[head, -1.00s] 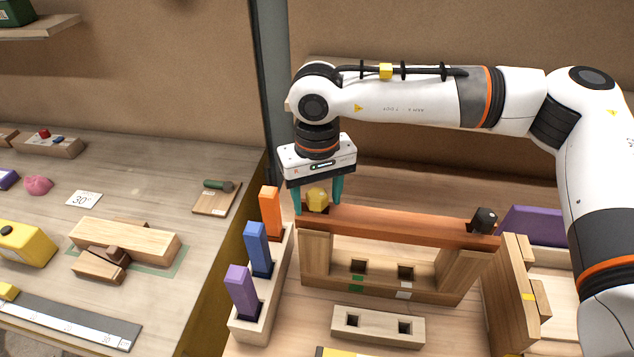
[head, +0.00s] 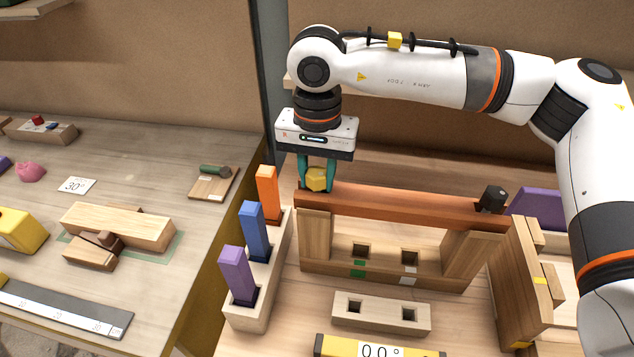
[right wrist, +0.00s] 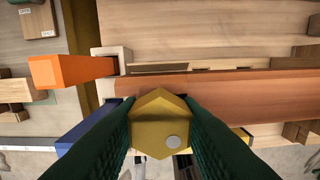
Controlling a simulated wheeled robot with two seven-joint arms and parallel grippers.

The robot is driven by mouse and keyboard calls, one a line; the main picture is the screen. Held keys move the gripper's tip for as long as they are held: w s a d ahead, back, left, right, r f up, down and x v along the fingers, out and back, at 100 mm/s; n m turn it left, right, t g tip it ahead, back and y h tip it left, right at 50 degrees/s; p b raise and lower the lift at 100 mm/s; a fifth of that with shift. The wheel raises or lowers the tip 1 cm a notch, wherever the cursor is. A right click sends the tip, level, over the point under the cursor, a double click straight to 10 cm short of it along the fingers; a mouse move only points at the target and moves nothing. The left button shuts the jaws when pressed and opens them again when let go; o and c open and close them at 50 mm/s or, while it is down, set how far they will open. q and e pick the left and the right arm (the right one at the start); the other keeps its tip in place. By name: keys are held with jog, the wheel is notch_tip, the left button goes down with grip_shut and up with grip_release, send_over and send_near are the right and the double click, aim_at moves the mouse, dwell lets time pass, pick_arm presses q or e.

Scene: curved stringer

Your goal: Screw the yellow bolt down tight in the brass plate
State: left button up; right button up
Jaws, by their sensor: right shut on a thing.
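The yellow bolt (head: 317,179) has a hexagonal head and stands at the left end of a reddish-brown beam (head: 400,205). My right gripper (head: 317,186) points down from above and is shut on the bolt head. In the right wrist view the hexagonal head (right wrist: 160,122) sits between the two green fingers, with a grey dot on its face. The bolt's shank and any brass plate under it are hidden. My left gripper is not in view.
A black knob (head: 493,198) sits at the beam's right end. A block rack (head: 250,313) with orange, blue and purple pegs stands close on the left. A two-hole wooden block (head: 380,318) lies in front. A purple panel (head: 540,216) is at right.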

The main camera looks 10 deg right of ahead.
jog(key=shift+f+m, duration=0.15)
jog(key=shift+m, duration=0.55)
